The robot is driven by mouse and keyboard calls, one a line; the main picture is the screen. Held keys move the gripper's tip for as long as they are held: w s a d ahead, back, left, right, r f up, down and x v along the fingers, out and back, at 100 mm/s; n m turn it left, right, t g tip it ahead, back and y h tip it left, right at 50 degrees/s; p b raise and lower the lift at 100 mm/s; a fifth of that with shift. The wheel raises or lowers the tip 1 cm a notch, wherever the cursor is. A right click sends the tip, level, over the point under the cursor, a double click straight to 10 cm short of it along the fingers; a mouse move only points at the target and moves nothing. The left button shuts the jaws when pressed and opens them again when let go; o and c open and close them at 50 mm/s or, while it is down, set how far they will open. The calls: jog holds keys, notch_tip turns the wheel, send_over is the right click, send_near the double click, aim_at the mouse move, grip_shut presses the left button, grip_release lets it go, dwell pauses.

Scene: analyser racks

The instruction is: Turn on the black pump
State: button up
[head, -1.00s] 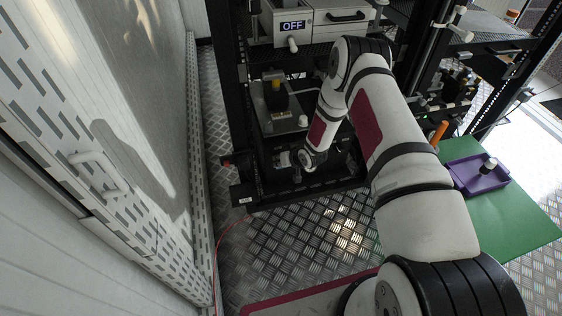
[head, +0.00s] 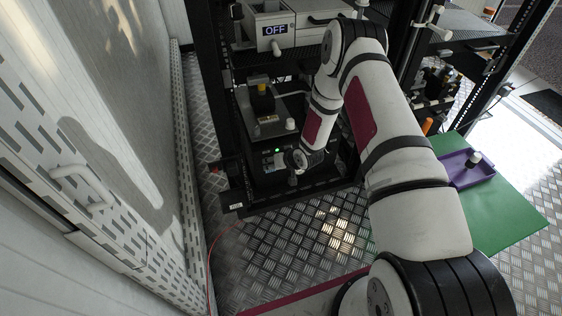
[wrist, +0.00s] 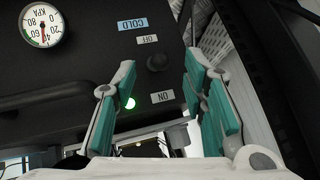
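The black pump (head: 262,158) sits low in the rack in the head view, with a small lit green light. In the wrist view, its dark panel (wrist: 85,60) fills the upper left, with labels upside down. A black round knob (wrist: 158,62) lies between an OFF label (wrist: 147,39) and an ON label (wrist: 162,97). The green light (wrist: 130,103) glows beside the left finger. My gripper (wrist: 160,66) is open and empty, its teal-padded fingers on either side of the knob in the picture. I cannot tell whether they touch it. My gripper (head: 298,160) is at the pump's front in the head view.
A pressure gauge (wrist: 42,25) and a COLD label (wrist: 132,24) are on the panel. A device with an OFF display (head: 276,30) stands higher in the rack. A purple tray (head: 462,170) lies on a green surface (head: 500,208) at right. A white wall stands at left.

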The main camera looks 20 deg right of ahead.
jog(key=v, duration=0.7)
jog(key=shift+r, duration=0.3)
jog(key=shift+s, duration=0.15)
jog(key=shift+d, duration=0.1)
